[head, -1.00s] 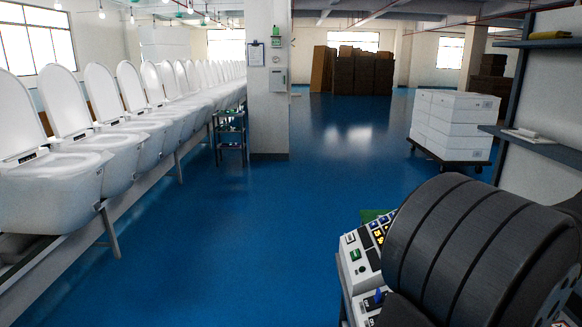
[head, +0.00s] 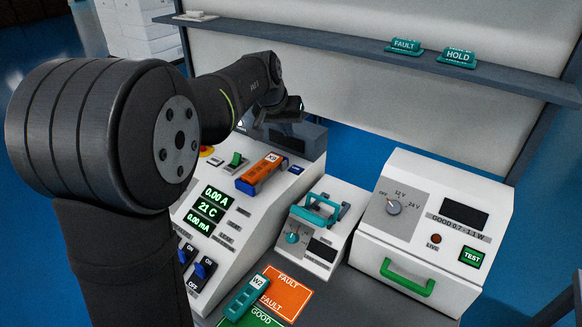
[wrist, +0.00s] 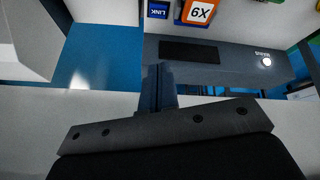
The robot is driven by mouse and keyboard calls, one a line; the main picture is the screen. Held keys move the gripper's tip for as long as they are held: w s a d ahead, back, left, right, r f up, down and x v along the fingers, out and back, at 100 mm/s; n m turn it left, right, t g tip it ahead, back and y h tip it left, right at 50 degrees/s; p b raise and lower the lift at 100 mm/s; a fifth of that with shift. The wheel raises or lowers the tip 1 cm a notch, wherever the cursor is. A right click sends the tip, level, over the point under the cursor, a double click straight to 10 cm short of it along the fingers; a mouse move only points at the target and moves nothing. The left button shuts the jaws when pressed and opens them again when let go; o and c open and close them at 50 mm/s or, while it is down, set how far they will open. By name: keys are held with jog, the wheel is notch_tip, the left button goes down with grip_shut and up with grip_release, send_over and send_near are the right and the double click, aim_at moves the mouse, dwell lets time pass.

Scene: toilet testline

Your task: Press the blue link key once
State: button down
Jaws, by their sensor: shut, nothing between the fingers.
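The blue link key (head: 296,169) is a small blue square near the upper right of the sloping white console (head: 247,222), beside an orange handheld unit (head: 262,172).
A dark grey box (wrist: 225,65) lies near my fingers. A teal-handled meter (head: 318,222) and a white tester (head: 430,225) stand right of the console. Orange FAULT (head: 286,295) and green GOOD areas are in front. A shelf (head: 330,40) runs behind.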

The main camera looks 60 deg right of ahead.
aim_at(295, 170)
jog(key=shift+s+d+f+n+t+h, duration=0.1)
jog(key=shift+d+f+n+h, duration=0.15)
jog(key=shift+d+f+n, duration=0.6)
jog(key=shift+s+d+f+n+t+h, duration=0.15)
jog(key=shift+d+n, duration=0.3)
jog(key=shift+n, duration=0.9)
jog(key=shift+w+d+f+n+t+h, duration=0.1)
jog(key=shift+d+f+n+h, duration=0.2)
jog(key=shift+d+f+n, duration=0.55)
jog(key=shift+a+r+n, duration=0.2)
jog(key=shift+r+n, duration=0.05)
jog(key=shift+r, duration=0.05)
jog(key=shift+f, duration=4.4)
jog(key=shift+f, duration=0.1)
jog(key=shift+f, duration=0.35)
jog(key=shift+f, duration=0.35)
jog(key=shift+r, duration=0.85)
